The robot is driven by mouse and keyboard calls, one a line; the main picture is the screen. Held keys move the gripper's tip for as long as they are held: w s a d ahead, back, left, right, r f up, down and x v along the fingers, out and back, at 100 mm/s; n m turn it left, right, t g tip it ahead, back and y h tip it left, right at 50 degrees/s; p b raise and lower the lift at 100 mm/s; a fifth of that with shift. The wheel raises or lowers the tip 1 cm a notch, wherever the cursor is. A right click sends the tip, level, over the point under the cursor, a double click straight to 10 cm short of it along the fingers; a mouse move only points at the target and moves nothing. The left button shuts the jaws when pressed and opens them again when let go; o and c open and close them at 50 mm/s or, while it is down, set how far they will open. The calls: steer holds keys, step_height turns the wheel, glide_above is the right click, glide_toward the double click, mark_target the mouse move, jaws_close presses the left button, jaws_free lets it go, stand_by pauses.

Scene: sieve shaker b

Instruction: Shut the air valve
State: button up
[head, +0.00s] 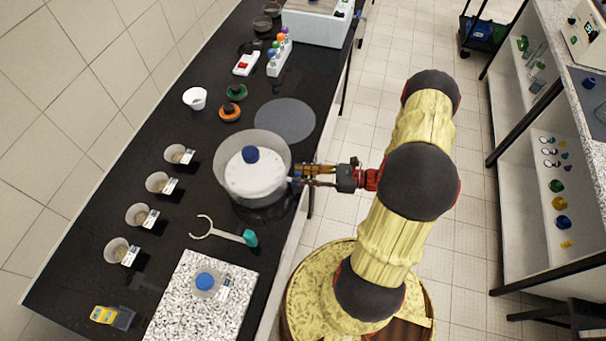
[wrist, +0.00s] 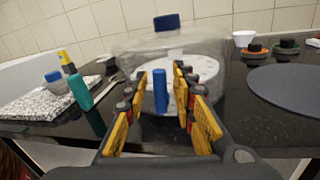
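A clear round vessel (head: 252,168) with a white disc inside and a blue knob (head: 250,154) on top stands on the black bench. It fills the middle of the wrist view (wrist: 205,48). A small upright blue handle (wrist: 160,91), which looks like the air valve, is at its near side. My gripper (head: 301,175) is at the vessel's right side in the head view. In the wrist view my gripper (wrist: 160,96) is open, with its yellow-padded fingers on either side of the blue handle and gaps visible on both sides. The handle's base is unclear.
A teal-handled tool (head: 249,237) lies in front of the vessel, near a speckled slab (head: 190,312) bearing a blue-topped container. A dark grey disc (head: 285,120) lies behind. Several small cups line the left. The bench edge runs below my gripper.

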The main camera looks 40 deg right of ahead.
jaws_close()
stand_by(0.5)
steer(key=m, duration=0.2)
steer(key=shift+w+d+f+m, duration=0.2)
steer(key=shift+w+d+m, duration=0.1)
steer(key=shift+m, duration=0.1)
steer(key=m, duration=0.1)
steer(key=m+t, duration=0.1)
steer(key=m, duration=0.1)
steer(key=d+f+m, duration=0.1)
steer(key=shift+w+m+y+b, duration=0.3)
steer(key=shift+m, duration=0.1)
steer(key=m, duration=0.1)
steer(key=m+t, duration=0.1)
steer(key=f+m, duration=0.1)
steer(key=m, duration=0.1)
steer(key=shift+w+d, duration=0.2)
steer(key=shift+d, duration=0.05)
steer(key=m, duration=0.2)
steer(key=f+m+t, duration=0.1)
steer(key=m, duration=0.1)
steer(key=m+h, duration=0.1)
steer(key=m, duration=0.1)
steer(key=shift+w+d+f+m+t+b, duration=0.1)
steer(key=shift+f+m+t+b, duration=0.15)
steer(key=shift+m+t+b, duration=0.05)
steer(key=shift+o, duration=1.2)
jaws_free()
